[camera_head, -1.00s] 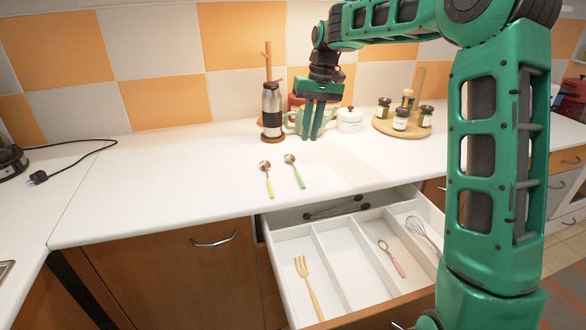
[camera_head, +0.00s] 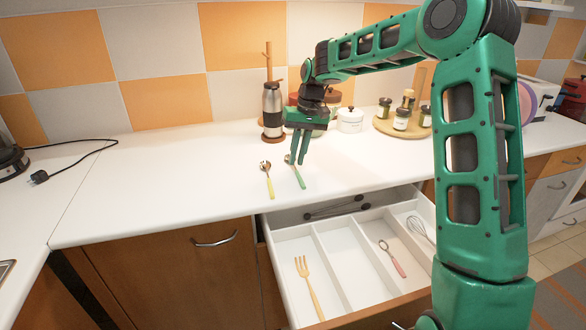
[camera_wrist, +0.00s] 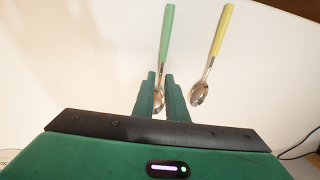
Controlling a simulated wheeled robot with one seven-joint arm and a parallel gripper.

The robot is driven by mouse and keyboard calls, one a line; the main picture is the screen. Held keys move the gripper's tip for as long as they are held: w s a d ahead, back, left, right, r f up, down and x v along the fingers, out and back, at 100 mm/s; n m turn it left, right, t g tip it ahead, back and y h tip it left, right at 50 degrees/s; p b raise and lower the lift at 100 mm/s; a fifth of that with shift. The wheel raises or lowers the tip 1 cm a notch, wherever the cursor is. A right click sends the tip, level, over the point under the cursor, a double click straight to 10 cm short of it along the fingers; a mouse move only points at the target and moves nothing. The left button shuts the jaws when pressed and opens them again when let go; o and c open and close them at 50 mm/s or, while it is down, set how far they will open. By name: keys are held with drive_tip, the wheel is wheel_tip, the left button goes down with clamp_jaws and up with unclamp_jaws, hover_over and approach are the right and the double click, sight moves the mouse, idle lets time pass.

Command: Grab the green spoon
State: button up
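The green spoon (camera_head: 299,178) lies on the white counter, its metal bowl toward the wall and its green handle toward the drawer. My gripper (camera_head: 298,160) points down at the spoon's bowl end, partly covering it. In the wrist view the green spoon (camera_wrist: 166,45) runs up from between my fingertips (camera_wrist: 161,75), which are apart with a narrow gap. The bowl shows between the fingers, and nothing appears held. How high the fingertips are above the counter is hard to tell. A yellow-handled spoon (camera_head: 269,186) lies to the left; the wrist view shows it on the right (camera_wrist: 222,35).
An open drawer (camera_head: 345,250) below holds a wooden fork (camera_head: 308,285), a pink-handled spoon (camera_head: 397,265) and a whisk (camera_head: 420,229). Behind stand a metal flask (camera_head: 271,108), a white pot (camera_head: 350,121) and a round tray (camera_head: 385,129) with jars. The counter left of the spoons is clear.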

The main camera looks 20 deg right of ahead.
drive_tip(key=shift+a+f, duration=0.2)
drive_tip(key=shift+f, duration=0.6)
drive_tip(key=shift+c, duration=0.2)
clamp_jaws()
drive_tip(key=shift+r, duration=0.15)
